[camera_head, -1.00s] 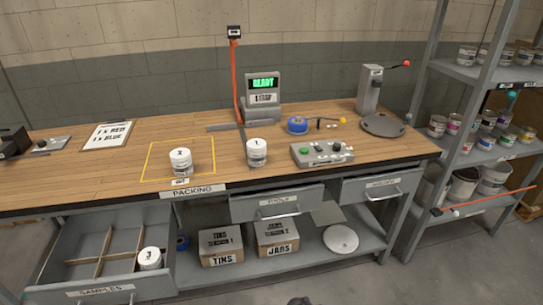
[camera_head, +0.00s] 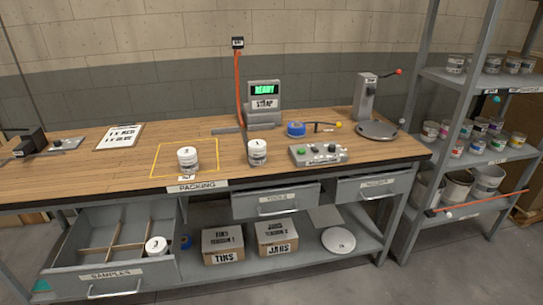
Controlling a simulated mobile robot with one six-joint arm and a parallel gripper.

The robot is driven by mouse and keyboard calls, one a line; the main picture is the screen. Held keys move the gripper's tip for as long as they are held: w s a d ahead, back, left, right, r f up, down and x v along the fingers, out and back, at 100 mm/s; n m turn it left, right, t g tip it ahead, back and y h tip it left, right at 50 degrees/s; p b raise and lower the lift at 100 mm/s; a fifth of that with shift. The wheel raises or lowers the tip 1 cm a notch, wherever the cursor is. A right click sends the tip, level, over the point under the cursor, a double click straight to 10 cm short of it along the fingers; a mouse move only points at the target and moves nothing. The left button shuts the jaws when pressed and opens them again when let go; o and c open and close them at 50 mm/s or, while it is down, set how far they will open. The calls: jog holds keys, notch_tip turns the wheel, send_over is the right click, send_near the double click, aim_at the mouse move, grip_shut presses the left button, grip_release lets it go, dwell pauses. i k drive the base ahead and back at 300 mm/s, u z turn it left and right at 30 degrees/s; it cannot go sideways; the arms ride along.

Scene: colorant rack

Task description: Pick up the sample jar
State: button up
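A white-lidded jar (camera_head: 156,247) stands in the right part of the open drawer labelled SAMPLES (camera_head: 73,266), which has wooden dividers. A second white-lidded jar (camera_head: 187,159) stands upright inside the yellow outline on the bench. A third similar jar (camera_head: 257,152) stands to its right, in front of the strap machine. The frames do not show for certain which of these is the sample jar. My gripper is not in view.
The wooden bench (camera_head: 90,183) carries a strap machine (camera_head: 264,101) reading READY, a button box (camera_head: 318,154) and a clipboard (camera_head: 118,135). Boxes labelled TINS (camera_head: 222,245) and JARS (camera_head: 277,239) sit on the lower shelf. A rack (camera_head: 409,190) of tins stands right. Grey floor shows in front.

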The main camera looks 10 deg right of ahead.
aim_at(257, 148)
jog(key=z, duration=1)
jog(key=k, duration=0.15)
jog(key=u, duration=2.25)
jog(key=i, duration=0.65)
jog(key=z, duration=0.05)
